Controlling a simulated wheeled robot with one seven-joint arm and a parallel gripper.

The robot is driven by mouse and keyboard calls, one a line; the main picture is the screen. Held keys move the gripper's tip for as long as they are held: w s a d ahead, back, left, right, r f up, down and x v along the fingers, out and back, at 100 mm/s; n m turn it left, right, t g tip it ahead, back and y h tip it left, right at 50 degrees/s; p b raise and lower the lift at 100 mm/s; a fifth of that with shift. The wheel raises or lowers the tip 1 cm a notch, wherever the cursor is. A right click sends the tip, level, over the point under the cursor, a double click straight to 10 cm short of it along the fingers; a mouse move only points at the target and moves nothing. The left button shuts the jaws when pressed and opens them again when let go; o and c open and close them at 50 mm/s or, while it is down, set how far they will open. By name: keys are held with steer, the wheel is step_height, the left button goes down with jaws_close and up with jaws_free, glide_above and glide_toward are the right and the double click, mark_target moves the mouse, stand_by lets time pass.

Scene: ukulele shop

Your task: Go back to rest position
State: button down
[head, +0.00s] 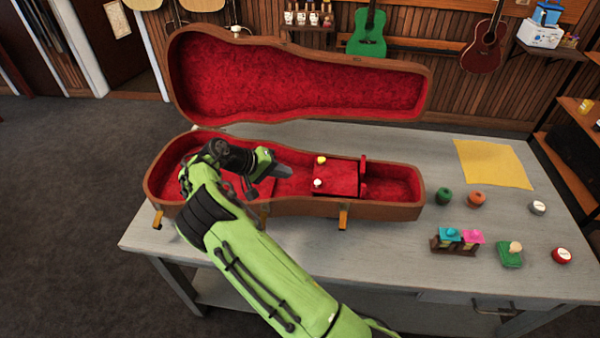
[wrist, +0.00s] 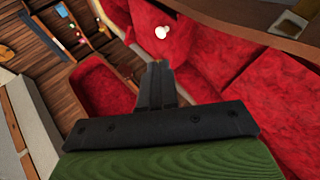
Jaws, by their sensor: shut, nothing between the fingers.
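My green arm reaches up from the bottom of the head view, and my gripper (head: 284,171) is over the open ukulele case (head: 295,207). In the wrist view my gripper (wrist: 157,68) has its dark fingers together with nothing between them. The case is brown with a red plush lining, and its lid (head: 300,85) stands open at the back. To the right of the gripper, a red compartment lid (head: 340,182) in the case bears a yellow knob (head: 321,160) and a white knob (head: 318,183). The white knob also shows in the wrist view (wrist: 161,32).
The case lies on a grey workbench (head: 480,245). To its right are a yellow cloth (head: 493,163), a green item (head: 444,197), an orange item (head: 477,199), a small rack (head: 455,243), a green block (head: 509,255) and two round tins (head: 538,208). The open case lid rises behind my arm.

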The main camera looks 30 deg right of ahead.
steer(key=s+r+t+y, duration=0.1)
steer(key=s+r+y, duration=0.6)
steer(key=s+r, duration=0.75)
steer(key=s+a+r+n+t+y, duration=0.1)
steer(key=s+a, duration=0.3)
steer(key=s, duration=0.6)
steer(key=s+a+r+n+t+y, duration=0.1)
steer(key=s+a, duration=0.4)
steer(key=s, duration=0.5)
steer(key=r+t+y, duration=0.1)
steer(key=t, duration=0.1)
steer(key=shift+s+n+t+y, duration=0.2)
steer(key=shift+n+t+y, duration=0.1)
steer(key=shift+t, duration=0.1)
